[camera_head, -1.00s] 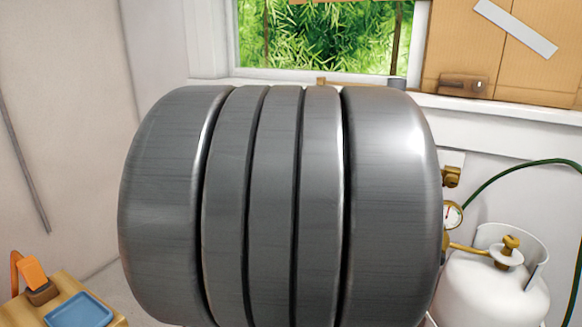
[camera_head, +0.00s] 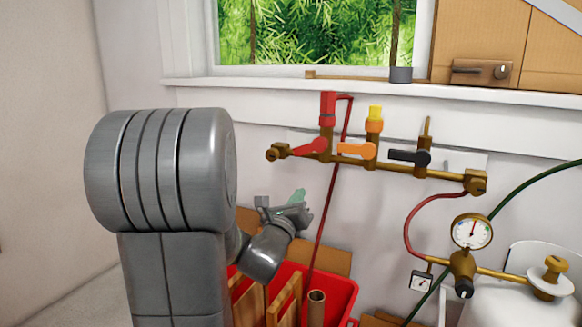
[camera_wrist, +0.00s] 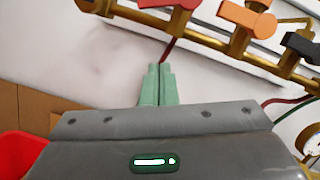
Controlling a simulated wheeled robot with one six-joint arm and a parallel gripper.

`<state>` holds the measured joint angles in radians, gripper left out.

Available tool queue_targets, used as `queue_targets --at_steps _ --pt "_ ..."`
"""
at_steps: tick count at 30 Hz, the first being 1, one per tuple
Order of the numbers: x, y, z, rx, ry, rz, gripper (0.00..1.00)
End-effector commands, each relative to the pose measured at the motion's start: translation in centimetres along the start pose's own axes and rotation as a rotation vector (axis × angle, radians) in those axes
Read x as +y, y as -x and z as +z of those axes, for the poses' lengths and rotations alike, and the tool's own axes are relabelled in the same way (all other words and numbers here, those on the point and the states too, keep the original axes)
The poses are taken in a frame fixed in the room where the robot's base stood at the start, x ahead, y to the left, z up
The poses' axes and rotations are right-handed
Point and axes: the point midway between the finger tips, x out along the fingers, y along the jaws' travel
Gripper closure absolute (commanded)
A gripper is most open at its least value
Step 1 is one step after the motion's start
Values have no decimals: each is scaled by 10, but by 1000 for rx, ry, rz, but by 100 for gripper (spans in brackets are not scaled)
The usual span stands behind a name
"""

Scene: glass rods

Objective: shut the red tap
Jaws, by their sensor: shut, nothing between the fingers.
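The red tap (camera_head: 311,147) is a red lever on a brass pipe (camera_head: 382,166) on the wall, at the pipe's left end. Its lever lies nearly along the pipe, tilted a little. In the wrist view the red tap (camera_wrist: 172,4) is at the top, cut off by the edge. An orange tap (camera_head: 357,150) and a black tap (camera_head: 410,157) sit to the right.
A red hose (camera_head: 331,195) hangs from the red fitting (camera_head: 328,108) close to my gripper. A red crate (camera_head: 341,290) with tubes stands below. A pressure gauge (camera_head: 472,231) and white gas cylinder (camera_head: 510,305) are at right. The window sill (camera_head: 240,92) runs above.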

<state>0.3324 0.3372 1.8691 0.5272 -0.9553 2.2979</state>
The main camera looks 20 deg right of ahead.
Motion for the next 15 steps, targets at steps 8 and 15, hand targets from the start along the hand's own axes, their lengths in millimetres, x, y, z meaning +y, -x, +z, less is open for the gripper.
queue_targets --at_steps 8,15 --pt "0 -50 -1 1 4 -1 100" --pt "0 -98 -1 0 4 0 100"
